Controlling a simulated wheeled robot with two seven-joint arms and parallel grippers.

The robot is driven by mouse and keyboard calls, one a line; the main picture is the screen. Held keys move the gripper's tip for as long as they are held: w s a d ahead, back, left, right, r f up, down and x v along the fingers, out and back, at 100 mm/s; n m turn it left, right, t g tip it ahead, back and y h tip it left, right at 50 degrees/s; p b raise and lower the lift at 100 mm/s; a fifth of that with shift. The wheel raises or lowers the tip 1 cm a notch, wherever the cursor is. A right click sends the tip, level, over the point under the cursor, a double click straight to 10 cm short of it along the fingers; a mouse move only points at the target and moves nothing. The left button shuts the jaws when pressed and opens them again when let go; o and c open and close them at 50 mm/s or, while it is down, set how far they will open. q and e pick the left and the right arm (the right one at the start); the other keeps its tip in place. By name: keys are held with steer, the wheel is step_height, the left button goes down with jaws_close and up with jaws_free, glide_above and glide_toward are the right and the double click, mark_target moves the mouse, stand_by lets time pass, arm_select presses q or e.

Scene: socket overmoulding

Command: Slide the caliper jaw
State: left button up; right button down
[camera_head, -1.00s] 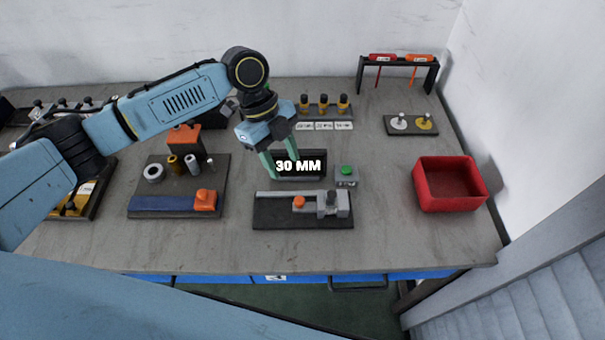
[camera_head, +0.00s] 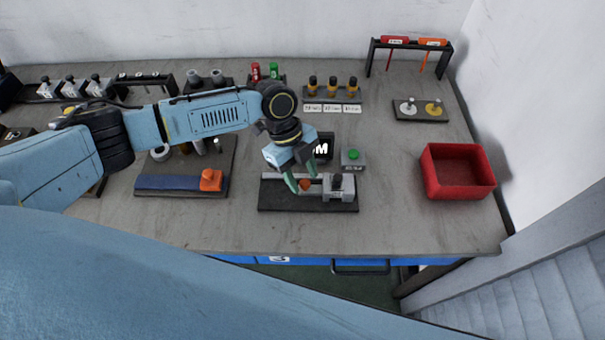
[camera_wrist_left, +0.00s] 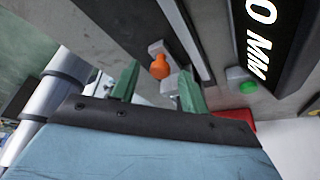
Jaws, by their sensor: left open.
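The caliper fixture is a dark base plate (camera_head: 285,206) with a pale rail and a grey block (camera_head: 338,186) at its right end. An orange knob (camera_head: 305,185) marks the sliding jaw on the rail. My left gripper (camera_head: 303,183) is open, its green fingers pointing down on either side of the knob. In the left wrist view the orange knob (camera_wrist_left: 160,66) shows in the gap beyond the two green fingertips (camera_wrist_left: 158,82); I cannot tell whether they touch it. My right gripper is not in view.
The display (camera_head: 324,147) is partly hidden behind my left gripper. A green button box (camera_head: 353,158) stands right of it. A fixture with a blue bar (camera_head: 168,184) lies to the left. A red bin (camera_head: 457,171) stands at the right. Bare table lies in front.

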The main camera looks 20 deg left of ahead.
arm_select(q)
steer(key=shift+s+d+f, duration=0.1)
steer(key=shift+f, duration=0.15)
jaws_close()
steer(key=a, duration=0.1)
steer(key=s+a+p, duration=0.1)
steer(key=a, duration=0.1)
steer(key=shift+a+r, duration=0.1)
steer(key=shift+w, duration=0.1)
